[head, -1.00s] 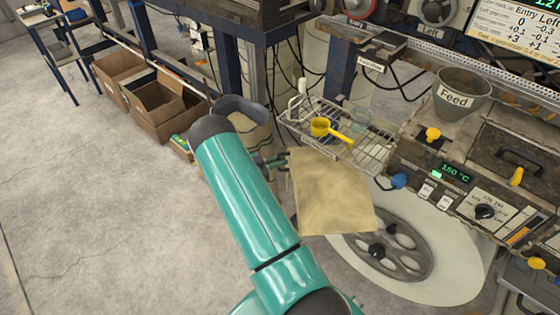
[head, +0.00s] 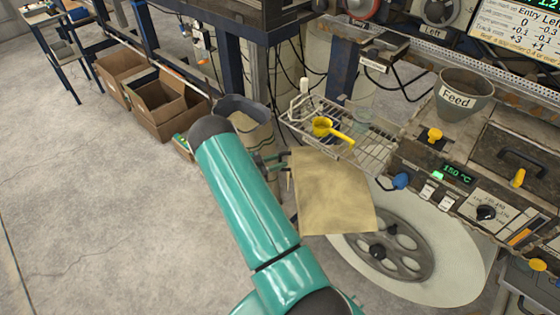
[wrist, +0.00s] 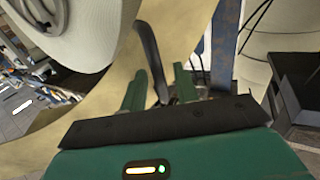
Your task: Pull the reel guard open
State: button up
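The reel guard (head: 335,195) is a tan panel in front of the left part of the reel (head: 465,270) in the head view. A dark bar, seemingly its handle (wrist: 150,55), rises between my fingertips in the wrist view. My gripper (head: 275,163) is at the guard's upper left edge. Its two green fingers (wrist: 160,88) stand apart, one on each side of the bar, with gaps showing. I cannot tell whether either finger touches the bar. My teal arm hides part of the floor and bin side.
A wire rack (head: 345,140) with a yellow scoop (head: 323,127) is above the guard. A grey bin (head: 248,125) stands behind my gripper.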

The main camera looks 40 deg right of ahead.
jog(key=v, duration=1.3)
